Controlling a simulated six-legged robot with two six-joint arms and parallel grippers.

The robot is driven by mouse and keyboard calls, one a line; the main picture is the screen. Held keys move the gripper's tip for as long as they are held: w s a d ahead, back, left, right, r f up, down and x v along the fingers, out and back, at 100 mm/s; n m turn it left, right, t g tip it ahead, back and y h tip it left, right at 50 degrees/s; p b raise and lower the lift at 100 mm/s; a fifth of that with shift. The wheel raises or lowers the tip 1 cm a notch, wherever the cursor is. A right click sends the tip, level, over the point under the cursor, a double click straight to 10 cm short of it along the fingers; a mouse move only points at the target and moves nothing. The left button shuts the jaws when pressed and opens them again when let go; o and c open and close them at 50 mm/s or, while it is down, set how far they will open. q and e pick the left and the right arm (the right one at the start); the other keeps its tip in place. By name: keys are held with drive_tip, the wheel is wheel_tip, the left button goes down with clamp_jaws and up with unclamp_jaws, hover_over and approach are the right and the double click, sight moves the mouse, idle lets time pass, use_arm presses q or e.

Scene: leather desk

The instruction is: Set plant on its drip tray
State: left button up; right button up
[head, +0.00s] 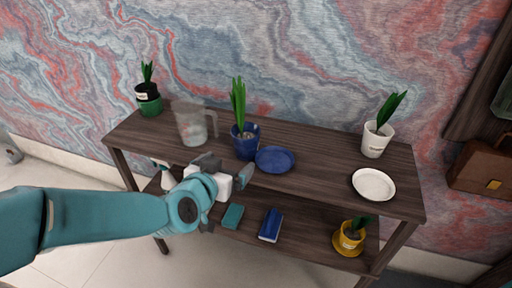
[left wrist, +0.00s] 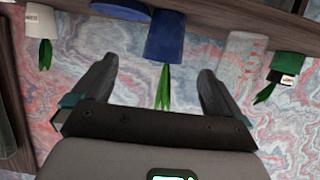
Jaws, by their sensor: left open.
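A blue pot (head: 245,147) with a tall green plant stands upright on the upper shelf. A blue drip tray (head: 275,159) lies just to its right, empty. A white pot with a plant (head: 376,140) stands at the right, behind an empty white drip tray (head: 373,184). My left gripper (head: 228,167) is open and empty at the shelf's front edge, just in front of the blue pot. In the left wrist view, which is upside down, the blue pot (left wrist: 167,35) shows beyond and between the open fingers (left wrist: 158,66). My right gripper is not in view.
A clear jug (head: 191,125) and a green pot with a plant (head: 148,100) stand at the left of the wooden shelf (head: 325,164). The lower shelf holds a teal item (head: 232,216), a blue item (head: 271,225) and a yellow pot with a plant (head: 348,240).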

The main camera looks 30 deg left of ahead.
use_arm(q)
drive_tip(key=r, duration=0.2)
drive_tip(key=p, duration=0.5)
approach(249, 134)
drive_tip(key=shift+w+a+f+t+y, duration=0.25)
drive_tip(key=shift+w+f+t+y, duration=0.15)
drive_tip(key=shift+w+f, duration=0.3)
drive_tip(key=shift+w+a, duration=0.1)
drive_tip(key=shift+w, duration=0.3)
drive_tip(key=x, duration=0.5)
drive_tip(key=shift+w+p, duration=0.1)
drive_tip(key=shift+p, duration=0.25)
drive_tip(key=c, duration=1.3)
